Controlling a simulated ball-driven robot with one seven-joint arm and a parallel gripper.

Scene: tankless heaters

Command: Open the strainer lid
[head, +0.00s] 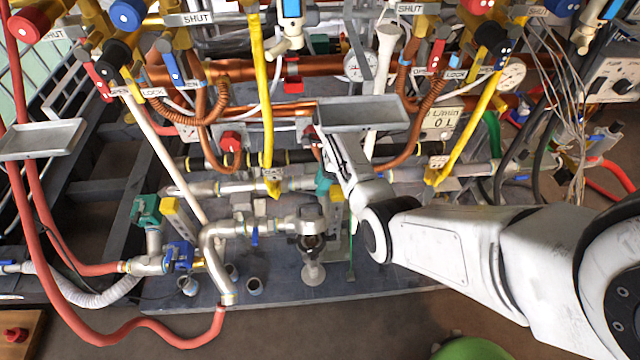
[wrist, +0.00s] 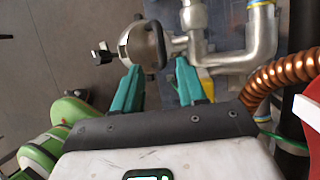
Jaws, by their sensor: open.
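The strainer appears to be the round metal fitting (wrist: 141,45) beyond my fingers in the wrist view. A dark loop-like edge, possibly its lid or handle, is on its right side, and a small black knob (wrist: 102,54) sticks out on its left. In the head view the metal fitting (head: 309,226) stands at the end of a silver pipe, with a dark opening or ring below. My gripper (wrist: 159,76) is open, its teal fingers apart and empty, just short of the fitting. In the head view only a bit of teal finger (head: 322,184) shows; my arm hides the rest.
Silver pipe (wrist: 233,59) and a copper corrugated hose (wrist: 285,72) lie right of my gripper. In the head view, yellow pipes (head: 266,100), copper hoses and two grey trays (head: 363,114) crowd above. A blue-handled valve (head: 181,255) is at left.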

